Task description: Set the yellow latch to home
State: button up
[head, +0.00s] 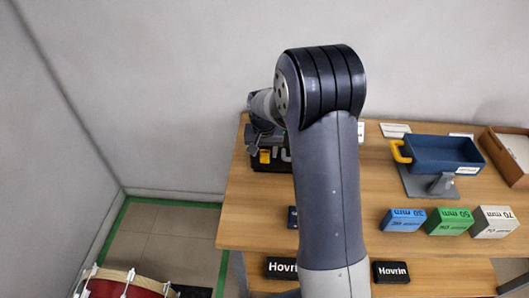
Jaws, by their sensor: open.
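A small yellow piece (265,156), which looks like the latch, shows on the front of a black case (272,165) at the table's back left. The case carries white lettering and is partly hidden behind my arm. My gripper (262,148) is just above or in front of the yellow piece, small and dark against the case. It is open. I cannot tell whether it touches the latch, nor which position the latch is in.
A blue bin (440,151) with a yellow handle (400,152) sits on a grey stand at right. Blue (403,221), green (449,222) and white (494,222) blocks stand before it. An open brown box (498,158) is far right. The wooden table (250,215) is bare at left.

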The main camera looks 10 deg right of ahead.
notch_tip(320, 180, up, 10)
jog(key=s+b, duration=0.1)
jog(key=shift+s+a+f, duration=0.2)
jog(key=shift+s+a, duration=0.1)
jog(key=shift+s, duration=0.05)
jog(key=shift+f, duration=0.1)
jog(key=f, duration=0.3)
jog(key=w+f+p, duration=0.1)
jog(key=f, duration=0.6)
jog(key=shift+w+d+f, duration=0.25)
jog(key=shift+w+d, duration=0.05)
jog(key=shift+w, duration=0.1)
jog(key=shift+f+b, duration=0.25)
jog(key=shift+b, duration=0.05)
jog(key=shift+s+r+t+b, duration=0.15)
jog(key=shift+s+t+b, duration=0.1)
jog(key=shift+t+b, duration=0.05)
jog(key=shift+w+r+p, duration=0.1)
jog(key=shift+r+p, duration=0.05)
jog(key=shift+p, duration=0.2)
